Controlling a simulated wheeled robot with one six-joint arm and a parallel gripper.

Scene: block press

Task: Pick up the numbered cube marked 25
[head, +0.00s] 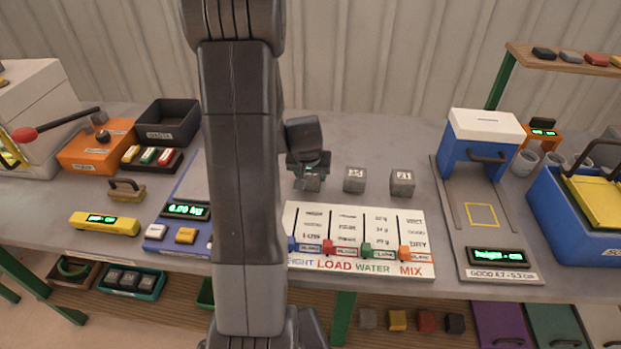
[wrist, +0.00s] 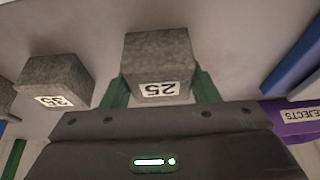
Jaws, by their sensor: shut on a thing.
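The grey cube marked 25 (wrist: 158,50) sits between the two green fingers of my gripper (wrist: 160,86) in the wrist view, its number label upside down in the picture. The fingers are shut on its sides. In the head view the same cube (head: 307,184) shows under my gripper (head: 309,168), about level with the other cubes, at the table's middle; I cannot tell whether it is clear of the table. A second grey cube (wrist: 55,82), its label seemingly 35, stands to the left in the wrist view.
Two more grey cubes, a nearer one (head: 354,180) and a farther one (head: 402,182), stand to the right. A white board with coloured sliders (head: 360,225) lies in front. A blue press-like gauge (head: 485,140) is at right, a scale (head: 180,235) at left. My arm hides part of the table.

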